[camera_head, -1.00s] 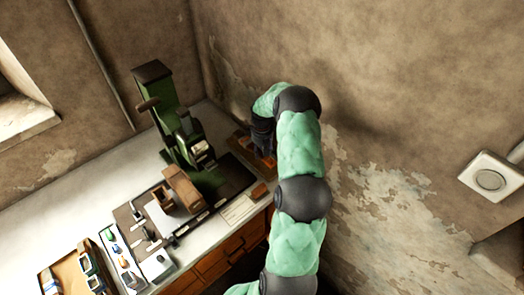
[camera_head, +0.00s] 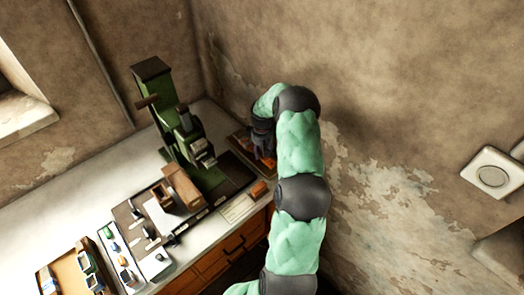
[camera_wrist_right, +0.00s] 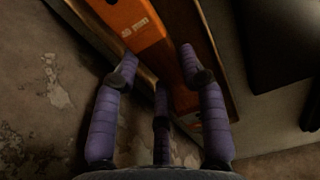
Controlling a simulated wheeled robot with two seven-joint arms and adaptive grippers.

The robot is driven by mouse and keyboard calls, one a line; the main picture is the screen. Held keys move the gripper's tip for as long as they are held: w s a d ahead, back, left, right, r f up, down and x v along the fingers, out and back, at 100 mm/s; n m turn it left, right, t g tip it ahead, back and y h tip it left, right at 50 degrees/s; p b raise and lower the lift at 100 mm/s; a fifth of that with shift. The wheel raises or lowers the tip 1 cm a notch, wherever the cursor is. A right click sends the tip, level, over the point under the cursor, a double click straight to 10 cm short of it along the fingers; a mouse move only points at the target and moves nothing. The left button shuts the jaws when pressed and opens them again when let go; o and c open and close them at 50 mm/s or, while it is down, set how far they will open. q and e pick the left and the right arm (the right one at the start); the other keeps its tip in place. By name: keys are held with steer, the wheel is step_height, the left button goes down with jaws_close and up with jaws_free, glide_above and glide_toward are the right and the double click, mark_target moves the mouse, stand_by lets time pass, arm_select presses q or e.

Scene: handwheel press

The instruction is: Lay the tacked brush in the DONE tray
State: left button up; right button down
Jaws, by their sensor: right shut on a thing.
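My right gripper (camera_head: 263,146) is low over the wooden tray (camera_head: 238,138) at the right end of the bench, beside the wall. In the right wrist view its fingers (camera_wrist_right: 159,60) are around an orange-brown wooden piece with a small pale marking, which looks like the brush (camera_wrist_right: 135,25). The gripper is shut on it. Its lower side and bristles are hidden, and I cannot tell whether it touches the tray floor. Part of the tray is hidden by my gripper and arm. My left gripper is not in view.
The green press (camera_head: 182,125) stands left of the tray. A brown block (camera_head: 184,187) sits in front of it. An orange piece (camera_head: 259,190) and a pale card (camera_head: 237,209) lie near the front edge. Small parts trays (camera_head: 72,275) are at lower left. The bench's back left is clear.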

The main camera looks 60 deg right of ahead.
steer(key=shift+f+b, duration=0.3)
steer(key=shift+f, duration=0.3)
stand_by(0.3)
steer(key=c, duration=0.6)
jaws_free()
step_height(320, 180, up, 12)
stand_by(0.5)
